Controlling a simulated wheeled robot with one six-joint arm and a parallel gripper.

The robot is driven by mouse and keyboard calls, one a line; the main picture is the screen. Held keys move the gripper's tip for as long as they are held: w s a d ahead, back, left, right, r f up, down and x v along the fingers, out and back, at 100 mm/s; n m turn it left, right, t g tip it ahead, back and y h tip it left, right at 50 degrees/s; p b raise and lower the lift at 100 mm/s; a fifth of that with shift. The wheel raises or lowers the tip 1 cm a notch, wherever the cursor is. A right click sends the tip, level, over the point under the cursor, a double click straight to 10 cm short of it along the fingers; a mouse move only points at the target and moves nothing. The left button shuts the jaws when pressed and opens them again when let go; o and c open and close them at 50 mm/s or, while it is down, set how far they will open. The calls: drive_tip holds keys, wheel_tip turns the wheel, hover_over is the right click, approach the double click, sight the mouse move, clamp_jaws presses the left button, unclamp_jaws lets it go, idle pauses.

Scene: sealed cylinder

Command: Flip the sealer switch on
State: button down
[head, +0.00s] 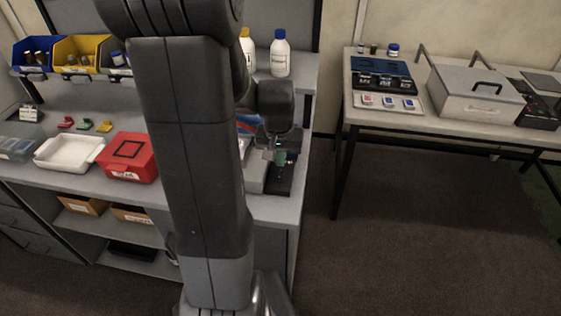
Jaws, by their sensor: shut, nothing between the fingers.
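My gripper (279,150) is at the end of my dark arm, low over the right end of the grey workbench (271,208). It is shut and appears empty. A dark device (281,183) with a light grey part beside it stands directly under and behind my gripper. A small green spot shows by the fingers. This may be the sealer, but I cannot make out its switch or the switch's position. My arm and gripper hide much of the device. I cannot tell whether the fingers touch it.
A red box (129,157) and a white tray (69,152) sit on the bench's left. A second table (403,125) at right holds a lidded metal box (477,95) and dark devices. Open floor lies between.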

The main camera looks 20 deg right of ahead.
drive_tip(key=shift+w+d+f, duration=0.1)
drive_tip(key=shift+w+f, duration=0.05)
drive_tip(key=shift+f, duration=0.85)
drive_tip(key=shift+w+f+g+p, duration=0.1)
drive_tip(key=shift+g+p, duration=0.3)
drive_tip(key=shift+p, duration=0.15)
drive_tip(key=shift+f, duration=0.1)
drive_tip(key=shift+s+a+r, duration=0.25)
drive_tip(key=shift+s+a, duration=0.1)
drive_tip(key=shift+s, duration=0.35)
